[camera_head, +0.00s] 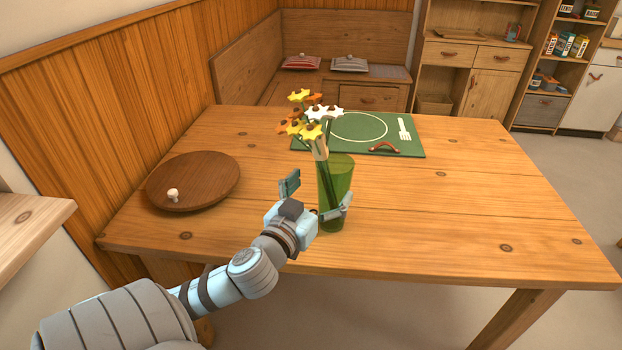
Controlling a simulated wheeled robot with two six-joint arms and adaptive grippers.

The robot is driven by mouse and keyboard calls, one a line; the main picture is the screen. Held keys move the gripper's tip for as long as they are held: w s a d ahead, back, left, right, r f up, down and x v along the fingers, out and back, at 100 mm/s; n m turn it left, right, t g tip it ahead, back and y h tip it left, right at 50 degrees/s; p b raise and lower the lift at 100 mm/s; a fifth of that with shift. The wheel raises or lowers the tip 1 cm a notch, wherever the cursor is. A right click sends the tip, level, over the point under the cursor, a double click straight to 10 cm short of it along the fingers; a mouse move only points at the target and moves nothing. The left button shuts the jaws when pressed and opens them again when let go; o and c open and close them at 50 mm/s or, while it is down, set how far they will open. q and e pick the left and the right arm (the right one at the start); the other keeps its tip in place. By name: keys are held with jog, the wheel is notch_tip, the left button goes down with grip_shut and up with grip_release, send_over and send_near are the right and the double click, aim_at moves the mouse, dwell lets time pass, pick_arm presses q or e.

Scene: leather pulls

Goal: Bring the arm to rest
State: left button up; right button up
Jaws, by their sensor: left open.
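My left gripper (317,196) is open at the near side of the table, beside a green glass vase (336,185). One finger stands to the left of the vase, and the other is low at its front. I cannot tell whether a finger touches the glass. The vase stands upright and holds several yellow, orange and white flowers (312,120). My left arm (245,272) reaches in from the lower left. My right gripper is not in view.
A round wooden plate (205,185) with a small pale mushroom-like piece (173,195) lies at the left. A green placemat (400,132) with a brown leather pull (384,147) lies at the back. The right half of the wooden table (480,200) is clear. A bench and cabinets stand behind.

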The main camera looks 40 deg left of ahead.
pick_arm(q)
jog(key=v, duration=0.5)
jog(key=shift+p, duration=0.4)
jog(key=shift+a+f, duration=0.1)
jog(key=s+f+g, duration=0.4)
jog(key=f, duration=0.4)
jog(key=s+f+g, duration=0.4)
jog(key=f+g, duration=0.1)
jog(key=f, duration=0.3)
jog(key=s+d+f+m+g+h, duration=0.4)
jog(key=s+d+f+g, duration=0.1)
jog(key=s+d+f, duration=0.5)
notch_tip(320, 180, down, 14)
jog(key=s+a+g+p, duration=0.1)
jog(key=a+p, duration=0.1)
jog(key=p, duration=0.4)
jog(key=s+f+g+p, duration=0.1)
jog(key=s+f+p, duration=0.3)
jog(key=s, duration=0.9)
notch_tip(320, 180, down, 3)
jog(key=shift+s+r+n, duration=0.15)
jog(key=shift+s+n, duration=0.05)
jog(key=shift+n, duration=0.2)
